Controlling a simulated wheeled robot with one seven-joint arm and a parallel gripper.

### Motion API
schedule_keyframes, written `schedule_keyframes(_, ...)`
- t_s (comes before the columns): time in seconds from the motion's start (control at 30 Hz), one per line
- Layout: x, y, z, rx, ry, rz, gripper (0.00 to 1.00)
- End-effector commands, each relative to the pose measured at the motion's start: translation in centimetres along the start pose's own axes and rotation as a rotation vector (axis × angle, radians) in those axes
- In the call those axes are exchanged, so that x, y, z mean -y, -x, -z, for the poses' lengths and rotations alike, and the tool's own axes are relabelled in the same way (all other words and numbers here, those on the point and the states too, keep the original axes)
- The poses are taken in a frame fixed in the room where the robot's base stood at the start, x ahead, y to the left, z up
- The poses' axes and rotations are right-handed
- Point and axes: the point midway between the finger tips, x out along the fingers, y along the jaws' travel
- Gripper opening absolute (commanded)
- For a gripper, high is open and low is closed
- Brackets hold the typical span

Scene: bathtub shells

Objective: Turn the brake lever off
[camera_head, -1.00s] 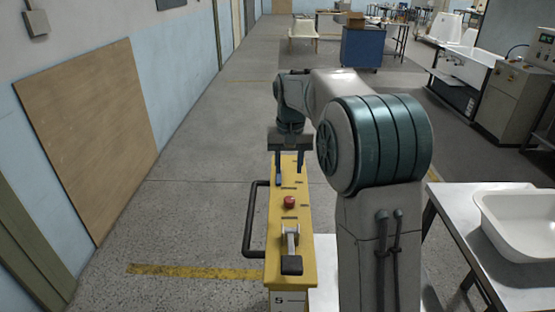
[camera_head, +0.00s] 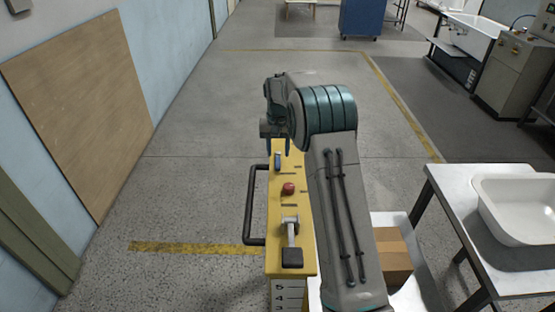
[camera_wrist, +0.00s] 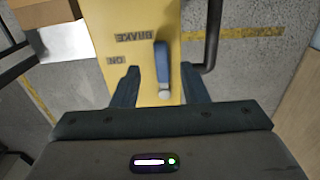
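The brake lever (camera_wrist: 162,65) is a short blue handle with a pale end on a yellow panel (camera_wrist: 145,15). In the wrist view the upside-down words BRAKE and ON show to its left. It also shows in the head view as a small blue bar (camera_head: 278,160) near the panel's far end. My gripper (camera_wrist: 160,68) is open, with one dark finger on each side of the lever and a visible gap to both. In the head view my gripper (camera_head: 276,145) is over the panel's far end, partly hidden by my arm. I cannot tell its height above the lever.
A cardboard box (camera_head: 394,258) and a table with a white basin (camera_head: 520,205) stand right. Floor left is clear.

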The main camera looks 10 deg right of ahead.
Motion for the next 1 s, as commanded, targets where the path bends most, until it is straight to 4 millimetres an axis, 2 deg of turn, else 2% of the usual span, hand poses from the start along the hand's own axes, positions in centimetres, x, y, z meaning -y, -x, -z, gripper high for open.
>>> schedule_keyframes(0.1,0.1,-2.1,-0.1,0.003,0.002,0.0,0.4)
schedule_keyframes(0.3,0.2,-4.6,0.0,0.0,0.003,0.0,0.4)
schedule_keyframes(0.47,0.2,-5.3,0.0,-0.001,0.004,0.0,0.4)
schedule_keyframes(0.7,0.2,-5.4,0.0,-0.002,0.004,0.0,0.4)
schedule_keyframes(0.83,0.3,-5.4,0.0,-0.001,0.004,0.0,0.04)
schedule_keyframes(0.87,0.3,-5.4,0.0,-0.001,0.004,0.0,0.0)
schedule_keyframes(1.0,0.3,-5.3,0.0,-0.001,0.004,0.001,0.0)
